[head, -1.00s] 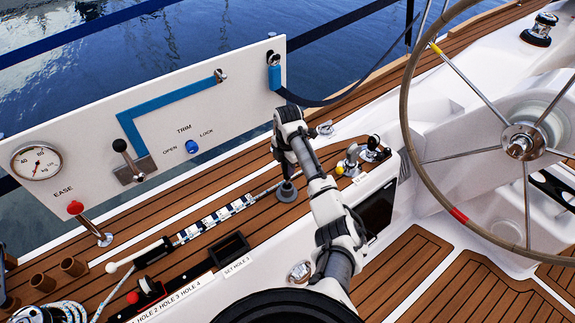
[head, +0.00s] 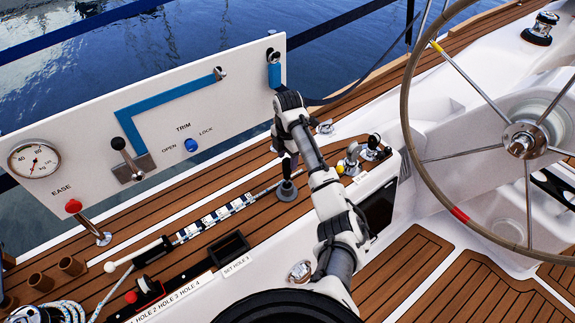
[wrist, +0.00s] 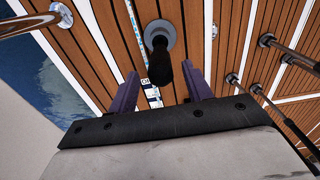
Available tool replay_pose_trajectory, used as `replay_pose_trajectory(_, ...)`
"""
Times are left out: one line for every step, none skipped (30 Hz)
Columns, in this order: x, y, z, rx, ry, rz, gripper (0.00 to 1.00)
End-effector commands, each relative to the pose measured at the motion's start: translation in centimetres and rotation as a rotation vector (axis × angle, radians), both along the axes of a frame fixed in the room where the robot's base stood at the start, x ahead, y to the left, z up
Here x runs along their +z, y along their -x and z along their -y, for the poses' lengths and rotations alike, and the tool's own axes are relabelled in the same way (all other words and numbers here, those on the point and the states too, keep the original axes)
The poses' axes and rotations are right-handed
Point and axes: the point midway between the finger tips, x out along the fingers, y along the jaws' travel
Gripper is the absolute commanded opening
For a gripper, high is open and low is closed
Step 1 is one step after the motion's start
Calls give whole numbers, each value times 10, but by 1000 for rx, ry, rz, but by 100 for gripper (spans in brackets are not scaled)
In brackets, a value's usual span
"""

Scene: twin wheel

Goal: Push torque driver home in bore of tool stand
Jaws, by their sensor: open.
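The torque driver (wrist: 160,62) shows in the wrist view as a black handle rising from the round grey tool stand (wrist: 172,34) on the deck. In the head view the tool stand (head: 287,191) is a small grey foot on the teak, with the dark driver (head: 287,170) standing in it, close to upright. How deep the driver sits in the bore cannot be told. My gripper (wrist: 162,74) is open, its two purple-grey fingers apart at either side of the handle's near end in the wrist view. In the head view my gripper (head: 284,150) is above the stand; the arm partly hides it.
A white panel (head: 90,130) with gauge and levers stands behind. Small levers (head: 352,160) stand to the right, and the big steering wheel (head: 408,120) is farther right.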

Motion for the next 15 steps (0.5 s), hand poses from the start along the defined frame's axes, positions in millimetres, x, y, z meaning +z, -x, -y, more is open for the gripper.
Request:
replay_pose_trajectory(12, -1, 0, 1, 1, 7, 50)
replay_pose_trajectory(19, -1, 0, 1, 2, 5, 50)
replay_pose_trajectory(29, -1, 0, 0, 2, 6, 50)
replay_pose_trajectory(36, -1, 0, 1, 1, 6, 50)
replay_pose_trajectory(43, -1, 0, 2, 1, 6, 50)
replay_pose_trajectory(51, -1, 0, 2, 1, 4, 50)
replay_pose_trajectory(57, -1, 0, 2, 1, 5, 50)
replay_pose_trajectory(63, -1, 0, 2, 1, 5, 50)
replay_pose_trajectory(70, -1, 0, 1, 1, 5, 50)
replay_pose_trajectory(78, -1, 1, 0, 3, 4, 50)
replay_pose_trajectory(83, -1, 1, 0, 3, 4, 50)
replay_pose_trajectory(87, -1, 1, 0, 3, 4, 50)
replay_pose_trajectory(89, -1, 1, 0, 2, 2, 50)
replay_pose_trajectory(91, -1, 1, -1, 2, 2, 50)
replay_pose_trajectory(94, -1, 1, -1, 2, 2, 50)
